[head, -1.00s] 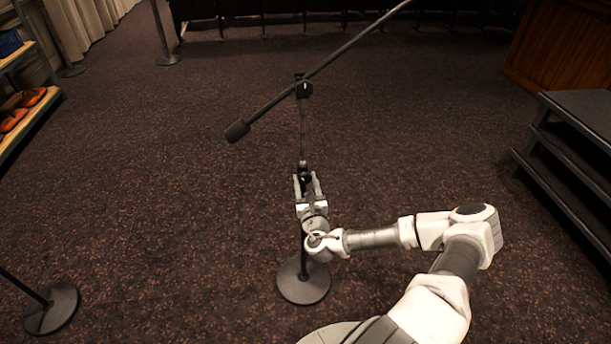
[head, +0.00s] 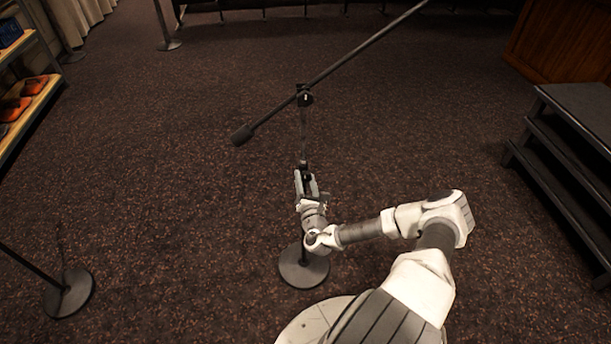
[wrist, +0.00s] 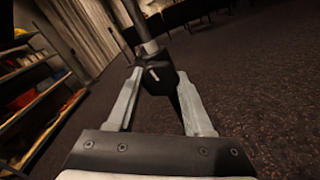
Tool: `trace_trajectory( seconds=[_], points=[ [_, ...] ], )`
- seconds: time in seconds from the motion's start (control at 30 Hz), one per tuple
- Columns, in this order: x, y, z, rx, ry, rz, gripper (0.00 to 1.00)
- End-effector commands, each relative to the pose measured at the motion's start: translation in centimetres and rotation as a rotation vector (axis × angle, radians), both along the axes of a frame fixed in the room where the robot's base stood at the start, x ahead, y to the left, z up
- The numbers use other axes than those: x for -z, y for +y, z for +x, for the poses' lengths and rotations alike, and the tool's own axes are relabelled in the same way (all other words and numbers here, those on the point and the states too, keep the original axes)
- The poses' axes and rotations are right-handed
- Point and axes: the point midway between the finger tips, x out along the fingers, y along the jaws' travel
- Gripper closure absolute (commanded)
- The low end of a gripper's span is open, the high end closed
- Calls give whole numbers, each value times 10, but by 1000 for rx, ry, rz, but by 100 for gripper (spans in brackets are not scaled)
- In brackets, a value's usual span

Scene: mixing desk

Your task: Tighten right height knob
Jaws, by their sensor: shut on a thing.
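A black microphone stand with a round base (head: 303,266) stands upright on the carpet in front of me. Its boom (head: 350,63) slants from a counterweight at lower left to the upper right. My gripper (head: 305,178) is at the stand's pole, at about mid height. In the wrist view, the black height knob (wrist: 159,78) on the pole sits between the two grey fingers of my gripper (wrist: 158,88), which are shut on it. A small white mark shows on the knob. The lower pole is partly hidden behind my arm.
Another stand base (head: 68,292) is on the floor at lower left. A shelf with orange items (head: 28,105) is at the left edge. Dark steps (head: 570,135) stand at the right. Open carpet surrounds the stand.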

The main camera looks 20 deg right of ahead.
Motion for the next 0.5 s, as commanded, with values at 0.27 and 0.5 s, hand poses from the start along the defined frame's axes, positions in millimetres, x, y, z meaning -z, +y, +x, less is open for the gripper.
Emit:
trace_trajectory(
  seconds=[0.27,0.5],
  points=[
    [-1,0,1,-1,-36,123,100],
    [-1,1,1,-1,-48,164,100]
  ],
)
